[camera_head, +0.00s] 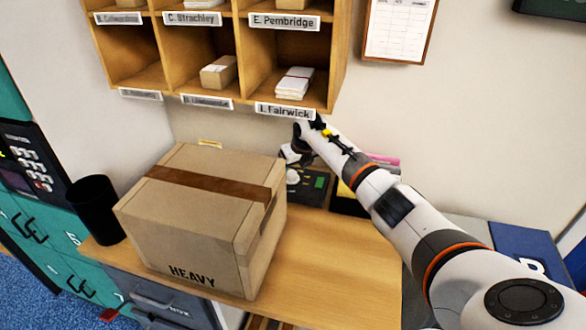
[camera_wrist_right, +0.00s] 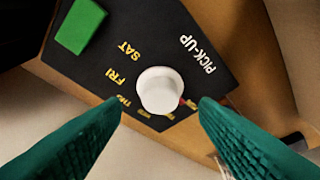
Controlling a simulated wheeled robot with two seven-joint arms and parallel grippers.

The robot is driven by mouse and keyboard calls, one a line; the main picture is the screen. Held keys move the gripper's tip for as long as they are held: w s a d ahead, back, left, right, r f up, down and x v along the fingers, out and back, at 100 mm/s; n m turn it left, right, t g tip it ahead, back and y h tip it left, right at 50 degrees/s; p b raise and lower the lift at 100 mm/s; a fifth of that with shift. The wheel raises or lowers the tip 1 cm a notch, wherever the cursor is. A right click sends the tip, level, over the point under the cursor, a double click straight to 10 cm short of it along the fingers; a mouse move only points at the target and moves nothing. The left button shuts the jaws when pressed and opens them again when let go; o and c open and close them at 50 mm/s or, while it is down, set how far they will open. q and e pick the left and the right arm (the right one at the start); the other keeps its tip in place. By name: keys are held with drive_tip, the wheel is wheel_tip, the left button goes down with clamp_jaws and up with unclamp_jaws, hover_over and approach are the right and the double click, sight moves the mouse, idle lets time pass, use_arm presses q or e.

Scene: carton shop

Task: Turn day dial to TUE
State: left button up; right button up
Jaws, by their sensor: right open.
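The day dial (camera_wrist_right: 160,91) is a round white knob on a black panel (camera_wrist_right: 95,70) lettered PICK-UP. In the right wrist view, yellow SAT and FRI read clearly; the labels below are partly hidden or too small to read. A small red mark shows at the knob's lower right edge, by a yellow label I cannot read. My right gripper (camera_wrist_right: 160,104) is open, its green fingers on either side of the knob, with gaps visible. In the head view, the dial (camera_head: 293,178) shows just below my right gripper (camera_head: 292,152). My left gripper is out of view.
A large carton marked HEAVY (camera_head: 200,215) stands left of the panel on the wooden counter (camera_head: 335,255). Pigeonholes (camera_head: 225,97) hang above my right gripper. A green button (camera_wrist_right: 80,27) is on the panel. A black bin (camera_head: 95,210) stands at left.

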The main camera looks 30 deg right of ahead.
sight(292, 173)
drive_tip(key=shift+x, duration=1.5)
drive_tip(key=shift+c, duration=0.5)
drive_tip(key=c, duration=0.9)
